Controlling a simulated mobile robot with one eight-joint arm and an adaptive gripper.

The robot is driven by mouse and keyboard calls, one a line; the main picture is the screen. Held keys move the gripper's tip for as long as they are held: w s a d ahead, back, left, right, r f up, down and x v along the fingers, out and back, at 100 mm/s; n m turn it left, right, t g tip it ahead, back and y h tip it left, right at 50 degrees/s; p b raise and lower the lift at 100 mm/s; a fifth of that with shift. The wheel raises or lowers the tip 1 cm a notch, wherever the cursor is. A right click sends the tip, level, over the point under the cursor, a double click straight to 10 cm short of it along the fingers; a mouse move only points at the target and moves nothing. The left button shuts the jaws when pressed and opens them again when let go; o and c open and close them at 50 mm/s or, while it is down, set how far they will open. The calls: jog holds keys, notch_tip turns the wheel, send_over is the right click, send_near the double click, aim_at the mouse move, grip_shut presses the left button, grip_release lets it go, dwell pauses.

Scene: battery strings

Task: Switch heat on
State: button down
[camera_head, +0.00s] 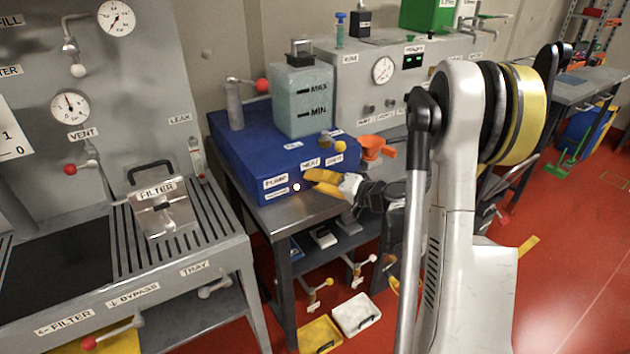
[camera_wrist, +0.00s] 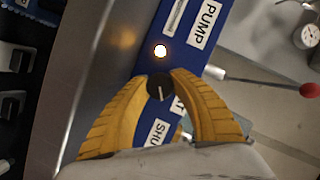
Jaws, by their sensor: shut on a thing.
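The blue unit (camera_head: 235,150) stands on a metal bench and carries PUMP (camera_head: 275,181) and HEAT (camera_head: 309,162) labels on its front. In the wrist view, my gripper (camera_wrist: 160,84) has its two yellow fingers closed around a black knob (camera_wrist: 160,90) with a pale pointer line. The label beside the knob is mostly hidden by a finger; only a final letter like T shows. A small lamp (camera_wrist: 160,50) glows white near the PUMP label (camera_wrist: 203,24); it also shows in the head view (camera_head: 296,187). In the head view, my gripper (camera_head: 326,182) hides the knob.
A tank (camera_head: 303,98) marked MAX and MIN stands on the blue unit. An orange object (camera_head: 376,147) lies right of the unit. A FILTER box (camera_head: 160,200) is on the left bench. Red floor is open at right.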

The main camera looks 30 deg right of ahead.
jog(key=shift+m, duration=0.3)
dwell(0.4)
jog(key=c, duration=1)
grip_release()
jog(key=shift+c, duration=0.2)
